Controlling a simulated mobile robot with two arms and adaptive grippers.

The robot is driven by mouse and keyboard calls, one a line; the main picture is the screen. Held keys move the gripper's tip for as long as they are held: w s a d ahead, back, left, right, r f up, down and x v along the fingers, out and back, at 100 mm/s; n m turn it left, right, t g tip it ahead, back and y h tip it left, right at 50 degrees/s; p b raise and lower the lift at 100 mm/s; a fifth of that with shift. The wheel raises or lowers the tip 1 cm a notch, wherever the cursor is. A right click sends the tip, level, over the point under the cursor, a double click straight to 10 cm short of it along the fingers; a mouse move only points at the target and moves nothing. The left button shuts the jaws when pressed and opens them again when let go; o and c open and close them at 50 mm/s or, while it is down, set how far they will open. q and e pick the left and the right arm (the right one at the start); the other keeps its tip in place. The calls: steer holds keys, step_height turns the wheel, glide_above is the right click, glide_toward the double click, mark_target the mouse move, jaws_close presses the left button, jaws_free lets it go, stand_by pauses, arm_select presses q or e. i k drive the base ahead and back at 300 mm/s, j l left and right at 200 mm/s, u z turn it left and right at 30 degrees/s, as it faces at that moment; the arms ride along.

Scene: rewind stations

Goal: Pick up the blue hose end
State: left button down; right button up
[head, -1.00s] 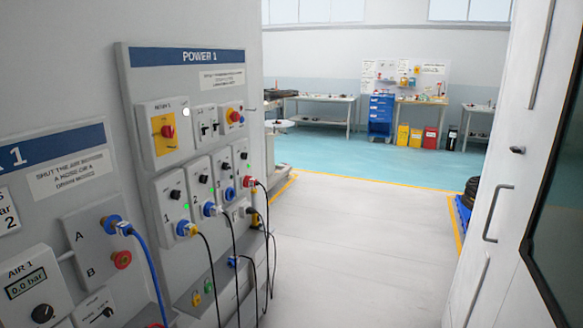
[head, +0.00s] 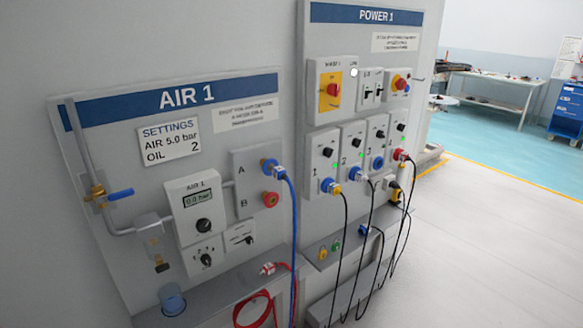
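The blue hose (head: 293,225) hangs down from the AIR 1 panel (head: 101,120). Its end (head: 278,172) is seated in the blue port A (head: 267,163) on a grey block. Below it is the red port B (head: 270,199), with nothing attached. Neither of my grippers is in view.
A red hose end (head: 268,268) lies on the ledge under the panel, its hose coiled below. A valve with a blue lever (head: 120,194) and a gauge box reading 0.0 bar (head: 197,200) are to the left. The POWER 1 panel (head: 424,60) with several cables stands right. Floor (head: 480,250) is clear.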

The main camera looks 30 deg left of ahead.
mark_target(279, 172)
steer(key=i+u, duration=0.15)
steer(key=i, duration=0.25)
steer(key=i+l+u, duration=0.15)
steer(key=i, duration=0.2)
steer(key=i+l+u, duration=0.15)
steer(key=i, duration=0.2)
